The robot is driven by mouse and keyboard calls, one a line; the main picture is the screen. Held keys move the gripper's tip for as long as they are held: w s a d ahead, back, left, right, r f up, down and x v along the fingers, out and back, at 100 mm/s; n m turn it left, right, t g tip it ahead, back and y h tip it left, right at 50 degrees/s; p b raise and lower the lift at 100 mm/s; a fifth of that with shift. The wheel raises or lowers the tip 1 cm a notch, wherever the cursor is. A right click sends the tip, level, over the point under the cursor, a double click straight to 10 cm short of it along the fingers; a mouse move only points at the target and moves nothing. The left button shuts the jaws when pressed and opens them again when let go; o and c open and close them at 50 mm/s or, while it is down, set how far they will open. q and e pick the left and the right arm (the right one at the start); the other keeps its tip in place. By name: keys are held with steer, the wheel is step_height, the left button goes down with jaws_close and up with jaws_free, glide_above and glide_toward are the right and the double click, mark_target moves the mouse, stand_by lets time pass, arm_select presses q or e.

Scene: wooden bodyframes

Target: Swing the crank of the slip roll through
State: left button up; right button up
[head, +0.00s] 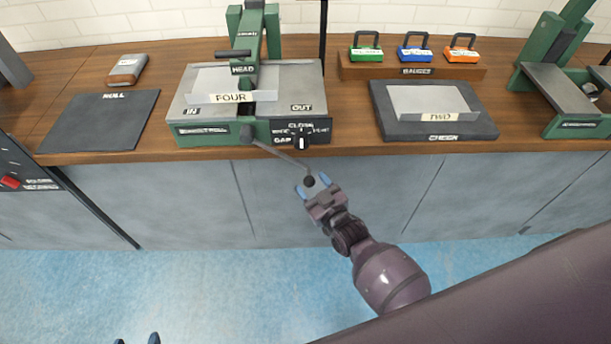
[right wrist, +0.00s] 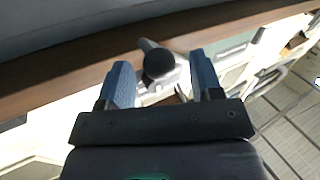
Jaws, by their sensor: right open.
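The slip roll (head: 221,130) is a green and grey machine at the bench's front edge, with plates reading HEAD, FOUR, IN and OUT. Its crank (head: 275,152) is a grey arm that runs from a hub on the front face down to the right. The crank's dark round knob (head: 309,181) also shows in the right wrist view (right wrist: 158,63). My right gripper (head: 312,185) is open, with its blue fingertips on either side of the knob. In the right wrist view, gaps show between knob and fingers.
A dark panel with a knob (head: 301,143) labelled GAP and CLOSE sits right of the crank hub. A dark ROLL mat (head: 100,120) lies left, a dark pad (head: 435,125) with a TWO plate lies right. Green, blue and orange gauges (head: 413,53) stand behind it. The floor before the bench is clear.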

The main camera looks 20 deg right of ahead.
mark_target(306, 177)
steer(key=shift+x, duration=1.15)
steer(key=shift+w+a, duration=0.1)
steer(key=shift+w, duration=0.6)
arm_select(q)
steer(key=shift+w+d+r, duration=0.2)
steer(key=shift+w+d, duration=0.1)
steer(key=shift+w, duration=0.2)
